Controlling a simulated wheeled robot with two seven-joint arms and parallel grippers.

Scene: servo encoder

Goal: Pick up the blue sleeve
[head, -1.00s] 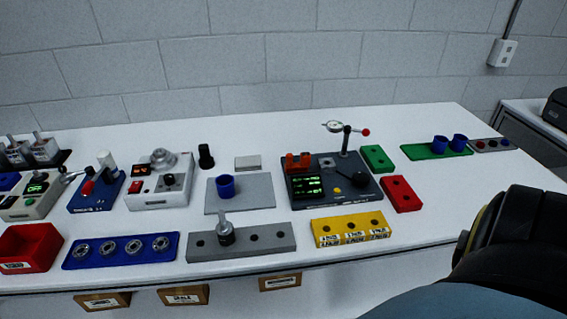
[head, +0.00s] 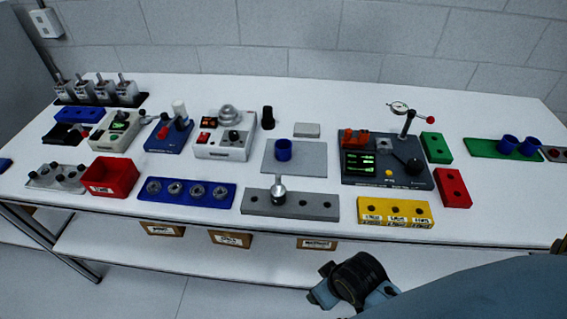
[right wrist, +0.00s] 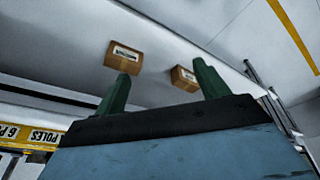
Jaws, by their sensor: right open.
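One blue sleeve (head: 283,150) stands upright on a grey plate (head: 310,165) in the middle of the table. Two more blue sleeves (head: 508,144) (head: 530,147) stand on a green tray (head: 480,148) at the far right. My right arm comes in from the lower right in the head view, in front of the table edge, well away from the sleeves; its fingertips are not clear there. In the right wrist view my right gripper (right wrist: 160,82) is open and empty, its two green fingers apart below the table. My left gripper is not in view.
A grey block (head: 320,206) with an upright metal part and a yellow block (head: 395,212) line the front edge. A black tester (head: 385,165) with a dial gauge stands right of the plate. A red bin (head: 110,177) and blue bearing tray (head: 190,193) are left.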

